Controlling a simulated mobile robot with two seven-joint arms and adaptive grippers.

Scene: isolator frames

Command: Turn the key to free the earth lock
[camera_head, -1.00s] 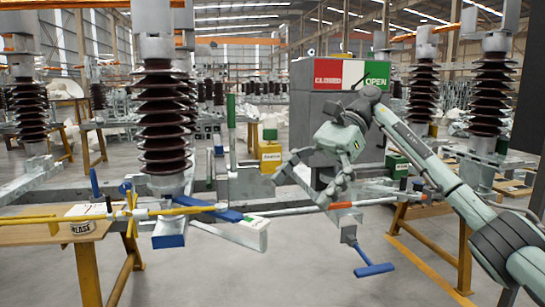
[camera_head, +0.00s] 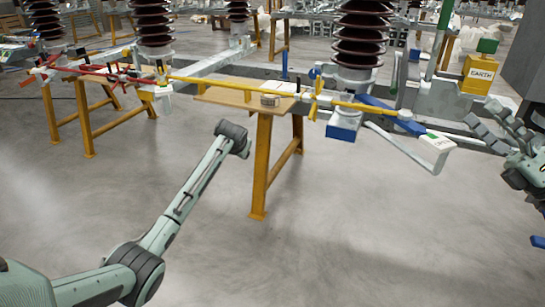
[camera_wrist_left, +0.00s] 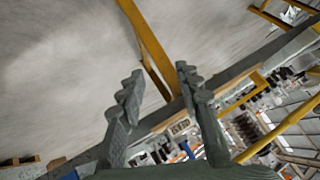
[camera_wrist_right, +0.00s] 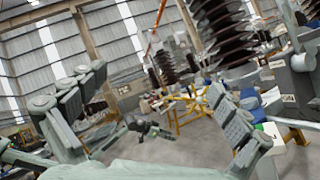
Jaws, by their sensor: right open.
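A yellow box labelled EARTH (camera_head: 478,75), with a green piece (camera_head: 488,46) above it, stands at the upper right of the head view. I cannot make out a key or its keyhole. My right gripper (camera_head: 481,112) is at the right edge, below and in front of that box and apart from it. In the right wrist view its fingers (camera_wrist_right: 157,80) are spread with nothing between them. My left arm reaches up from the lower left, its gripper not clear in the head view. The left wrist view shows the left fingers (camera_wrist_left: 160,75) apart and empty.
A blue and white lever (camera_head: 436,146) juts out left of my right gripper. Brown ribbed insulators (camera_head: 361,35) stand behind. The grey floor (camera_head: 340,240) in front is clear.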

